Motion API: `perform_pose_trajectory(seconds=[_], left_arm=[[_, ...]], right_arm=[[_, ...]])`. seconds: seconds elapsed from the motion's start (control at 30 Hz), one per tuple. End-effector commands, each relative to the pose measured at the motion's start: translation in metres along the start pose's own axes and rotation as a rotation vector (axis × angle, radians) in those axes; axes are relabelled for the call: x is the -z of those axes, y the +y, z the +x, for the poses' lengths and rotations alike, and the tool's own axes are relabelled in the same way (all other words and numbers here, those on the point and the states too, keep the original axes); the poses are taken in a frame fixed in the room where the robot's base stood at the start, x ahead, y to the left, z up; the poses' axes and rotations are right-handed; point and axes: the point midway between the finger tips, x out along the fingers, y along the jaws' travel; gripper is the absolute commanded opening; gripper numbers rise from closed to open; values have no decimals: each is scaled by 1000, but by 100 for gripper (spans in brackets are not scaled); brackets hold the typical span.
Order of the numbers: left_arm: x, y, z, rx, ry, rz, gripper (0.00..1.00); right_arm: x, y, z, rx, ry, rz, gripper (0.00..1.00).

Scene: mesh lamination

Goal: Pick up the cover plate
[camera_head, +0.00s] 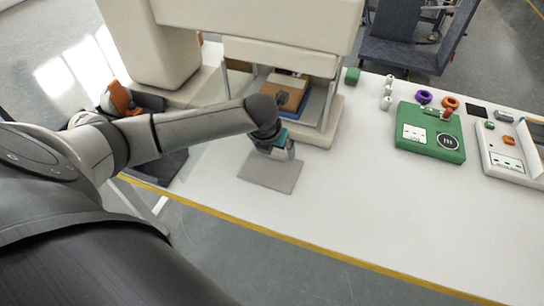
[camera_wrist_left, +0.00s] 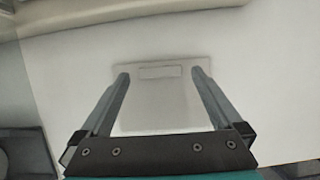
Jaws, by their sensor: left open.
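The cover plate (camera_head: 268,174) is a flat grey sheet lying on the white table near its front edge, below the press. In the left wrist view the cover plate (camera_wrist_left: 160,105) lies between my fingers, with a pale raised strip along its far edge. My left gripper (camera_head: 283,152) is over the plate's back part, and partly hides it. In the left wrist view the left gripper (camera_wrist_left: 161,73) is open and empty, its fingers spread over the plate's two sides. I cannot tell whether the fingertips touch the table. My right gripper is not in view.
A large cream press (camera_head: 250,22) stands behind, with a wooden block (camera_head: 288,92) on a blue base under it. A green fixture (camera_head: 430,134), a white fixture (camera_head: 511,160), and small purple and orange rings stand to the right. The table's front middle is clear.

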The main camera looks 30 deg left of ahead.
Motion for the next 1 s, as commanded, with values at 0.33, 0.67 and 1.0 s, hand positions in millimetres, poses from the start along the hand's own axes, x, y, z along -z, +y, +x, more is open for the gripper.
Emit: perform_pose_trajectory(seconds=[0.33,0.67,1.0], left_arm=[[0,0,20,0,-2,1,100],[0,0,20,0,-2,1,75],[0,0,20,0,-1,1,37]], right_arm=[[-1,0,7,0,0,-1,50],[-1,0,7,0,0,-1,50],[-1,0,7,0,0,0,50]])
